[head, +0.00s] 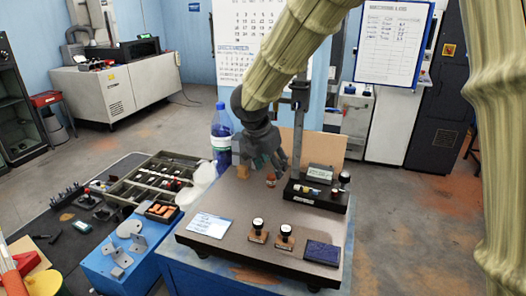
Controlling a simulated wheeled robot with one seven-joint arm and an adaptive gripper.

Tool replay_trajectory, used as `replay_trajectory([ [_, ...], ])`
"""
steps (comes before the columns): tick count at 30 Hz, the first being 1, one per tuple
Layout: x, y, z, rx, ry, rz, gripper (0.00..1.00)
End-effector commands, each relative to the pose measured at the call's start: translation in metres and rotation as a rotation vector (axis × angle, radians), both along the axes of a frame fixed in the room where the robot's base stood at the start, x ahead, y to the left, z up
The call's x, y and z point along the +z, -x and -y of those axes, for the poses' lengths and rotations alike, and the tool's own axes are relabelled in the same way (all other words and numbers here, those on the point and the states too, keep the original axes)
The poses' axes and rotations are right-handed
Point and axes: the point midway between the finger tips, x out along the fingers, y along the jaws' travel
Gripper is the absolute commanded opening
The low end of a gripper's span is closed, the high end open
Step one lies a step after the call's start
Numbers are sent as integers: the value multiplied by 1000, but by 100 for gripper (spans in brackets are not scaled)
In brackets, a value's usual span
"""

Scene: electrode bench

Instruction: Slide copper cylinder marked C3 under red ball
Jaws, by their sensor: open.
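My gripper (268,164) hangs over the back left part of the dark bench top (225,202), pointing down, its fingers open. Just below and right of it is a small reddish-brown thing (271,179); it is too small to tell whether this is the copper cylinder, the red ball or both. No C3 mark can be read. A tan block (243,172) sits left of the fingers. A black stand (318,197) with an upright post is at the right, holding small blue and yellow pieces. Part of the bench behind my gripper is hidden.
Two black-knobbed pieces on wooden bases (258,231) (284,237) stand at the front, beside a dark blue pad (321,252). A white card (208,225) lies front left. A blue bottle (221,138) stands behind left. The middle of the bench is clear.

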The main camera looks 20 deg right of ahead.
Motion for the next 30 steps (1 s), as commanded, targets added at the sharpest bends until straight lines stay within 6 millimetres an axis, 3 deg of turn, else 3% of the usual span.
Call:
replay_trajectory([
  [3, -28, -35, 5, 1, 1, -23, 51],
  [9, -73, -67, 13, 2, 2, -45, 51],
  [14, -83, -65, 19, 0, 1, -38, 51],
  [23, -77, -34, 24, -1, -1, -6, 51],
  [30, -85, -48, 24, -1, -1, -17, 51],
])
